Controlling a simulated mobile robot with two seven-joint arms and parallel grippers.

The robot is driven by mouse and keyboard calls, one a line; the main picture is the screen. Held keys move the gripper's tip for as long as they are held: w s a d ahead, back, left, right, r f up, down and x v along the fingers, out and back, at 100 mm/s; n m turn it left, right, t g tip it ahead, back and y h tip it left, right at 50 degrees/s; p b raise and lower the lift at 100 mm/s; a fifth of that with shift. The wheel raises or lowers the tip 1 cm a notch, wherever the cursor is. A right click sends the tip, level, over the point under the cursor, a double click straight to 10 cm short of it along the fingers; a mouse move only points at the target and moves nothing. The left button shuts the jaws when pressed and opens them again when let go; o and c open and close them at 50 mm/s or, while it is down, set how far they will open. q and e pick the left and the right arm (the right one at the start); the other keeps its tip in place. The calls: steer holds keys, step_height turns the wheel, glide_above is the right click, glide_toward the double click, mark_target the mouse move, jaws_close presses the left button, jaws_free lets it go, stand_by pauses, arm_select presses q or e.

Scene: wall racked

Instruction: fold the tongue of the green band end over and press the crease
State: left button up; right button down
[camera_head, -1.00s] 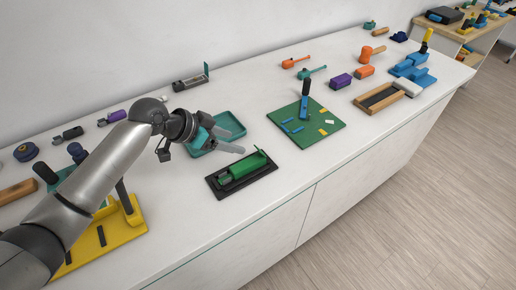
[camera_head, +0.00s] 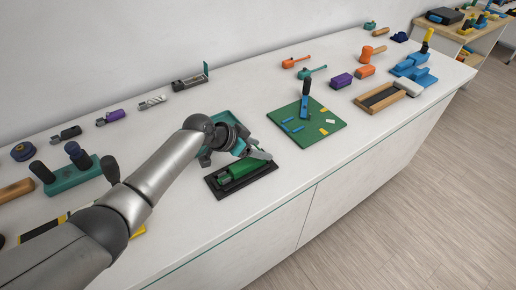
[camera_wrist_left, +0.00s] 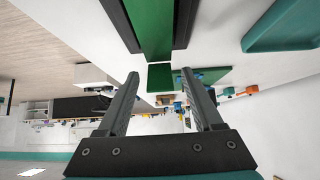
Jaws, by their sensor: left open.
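The green band (camera_head: 238,173) lies in a black tray (camera_head: 222,193) near the front edge of the counter. My left gripper (camera_head: 260,153) is over the band's right end and hides its tongue in the head view. In the left wrist view the band (camera_wrist_left: 150,25) runs down from the top between black tray walls, and a small green flap (camera_wrist_left: 160,78), apparently the tongue, shows between the fingers. The left gripper (camera_wrist_left: 160,80) is open there, its fingers spread to either side. I cannot tell whether it touches the tongue. My right gripper is not in view.
A teal tray (camera_head: 228,120) stands just behind the black tray, partly hidden by my arm. Bare counter (camera_head: 290,175) lies between the black tray and the board.

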arm_select(q)
jaws_close()
stand_by(0.6)
